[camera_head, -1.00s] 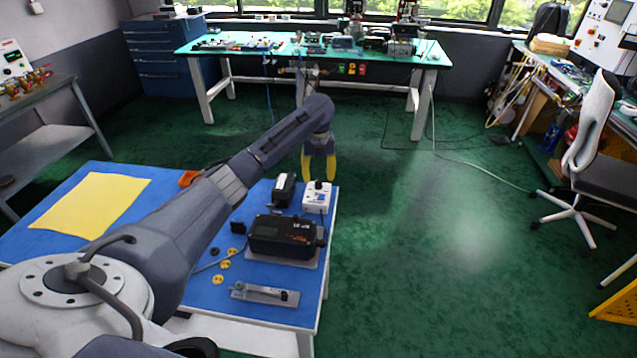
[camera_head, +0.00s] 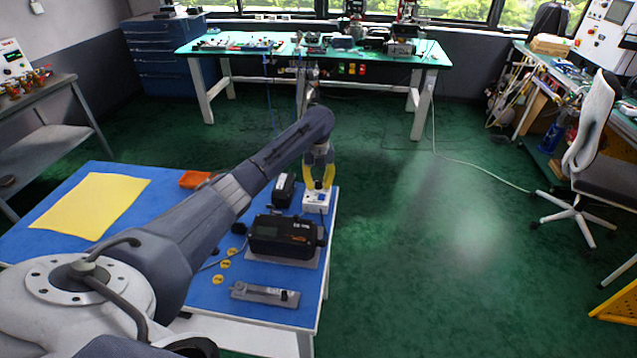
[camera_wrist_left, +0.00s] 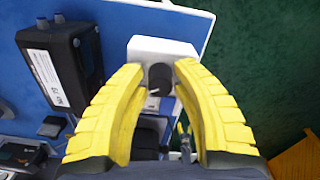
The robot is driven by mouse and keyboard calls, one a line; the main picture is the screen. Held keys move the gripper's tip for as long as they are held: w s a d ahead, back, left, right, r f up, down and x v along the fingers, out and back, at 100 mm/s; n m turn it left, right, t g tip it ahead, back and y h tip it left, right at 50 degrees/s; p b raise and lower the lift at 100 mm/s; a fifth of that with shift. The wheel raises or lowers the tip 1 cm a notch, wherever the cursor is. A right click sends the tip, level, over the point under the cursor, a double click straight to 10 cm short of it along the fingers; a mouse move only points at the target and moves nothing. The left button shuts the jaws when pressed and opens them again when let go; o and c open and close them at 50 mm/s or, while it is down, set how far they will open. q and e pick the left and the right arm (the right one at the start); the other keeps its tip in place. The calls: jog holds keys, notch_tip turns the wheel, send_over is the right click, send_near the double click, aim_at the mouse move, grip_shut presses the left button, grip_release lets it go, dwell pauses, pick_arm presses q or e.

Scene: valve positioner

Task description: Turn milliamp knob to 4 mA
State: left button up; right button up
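The milliamp box is a small white box (camera_head: 316,205) with a blue mark, near the right edge of the blue table. It also shows in the left wrist view (camera_wrist_left: 150,47). Its black knob (camera_wrist_left: 160,77) has a white pointer line toward the lower left of that view. My left gripper (camera_head: 319,186) has yellow fingers and is right above the box. In the left wrist view the open fingertips (camera_wrist_left: 160,68) stand on either side of the knob, with a gap to it visible on each side. The knob's scale cannot be read. My right gripper is in neither view.
A black positioner (camera_head: 283,236) stands in front of the box, and a black device (camera_head: 284,191) stands close to its left. An orange tray (camera_head: 194,179), a yellow sheet (camera_head: 92,204) and several yellow gauges lie on the blue table (camera_head: 60,245). Open floor lies to the right.

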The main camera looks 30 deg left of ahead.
pick_arm(q)
grip_shut()
jog(key=shift+n, duration=0.3)
jog(key=n, duration=0.5)
jog(key=shift+n, duration=0.4)
jog(key=n, duration=1.1)
jog(key=shift+n, duration=0.4)
jog(key=n, duration=0.5)
jog(key=shift+n, duration=0.4)
